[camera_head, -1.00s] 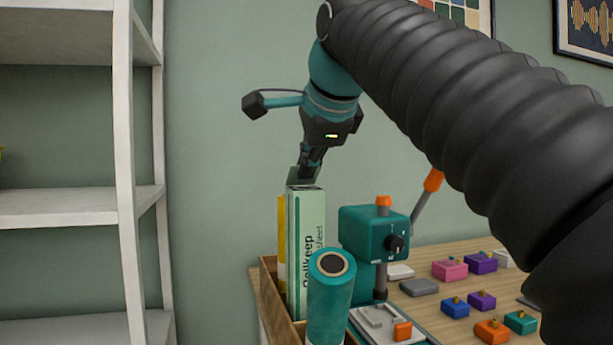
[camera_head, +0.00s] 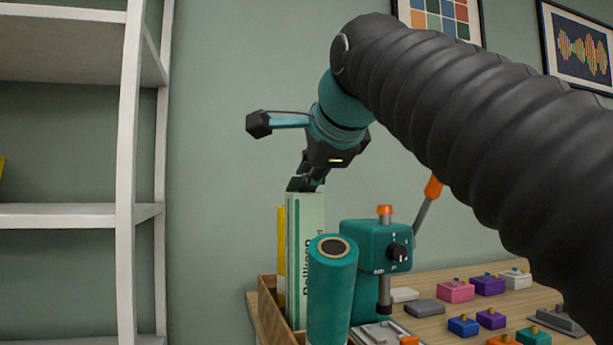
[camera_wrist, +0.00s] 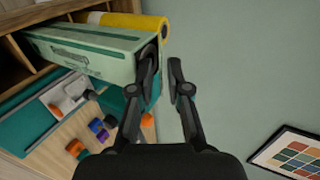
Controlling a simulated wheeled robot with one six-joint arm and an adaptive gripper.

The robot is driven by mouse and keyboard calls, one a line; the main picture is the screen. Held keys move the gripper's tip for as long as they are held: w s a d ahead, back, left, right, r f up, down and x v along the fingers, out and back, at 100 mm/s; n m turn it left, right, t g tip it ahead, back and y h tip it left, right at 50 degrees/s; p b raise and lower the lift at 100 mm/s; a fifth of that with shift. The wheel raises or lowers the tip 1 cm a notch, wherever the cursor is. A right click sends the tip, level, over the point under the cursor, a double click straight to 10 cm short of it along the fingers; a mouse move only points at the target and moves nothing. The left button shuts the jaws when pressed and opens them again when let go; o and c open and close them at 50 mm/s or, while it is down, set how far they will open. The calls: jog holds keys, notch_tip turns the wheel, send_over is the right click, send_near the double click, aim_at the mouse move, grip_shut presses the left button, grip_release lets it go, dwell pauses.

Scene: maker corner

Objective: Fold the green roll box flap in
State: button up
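The pale green roll box (camera_head: 308,240) stands upright in a wooden holder (camera_head: 268,290), with printed lettering down its side. In the wrist view the box (camera_wrist: 85,50) lies across the upper left. My gripper (camera_head: 308,183) is at the top end of the box, in front of or over its opening. In the wrist view my gripper's fingers (camera_wrist: 163,72) are apart with a narrow gap. The left finger is against or very near the box's top end; I cannot tell if it touches. The flap is mostly hidden behind the fingers.
A teal roll (camera_head: 332,290) stands in front of the box, and a yellow roll (camera_head: 281,250) is behind it. A teal machine with a dial (camera_head: 375,245) stands close on the right. Small coloured blocks (camera_head: 455,290) lie on the table. A white shelf (camera_head: 80,216) is at left.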

dwell(0.3)
jog(key=v, duration=0.8)
jog(key=shift+r, duration=0.15)
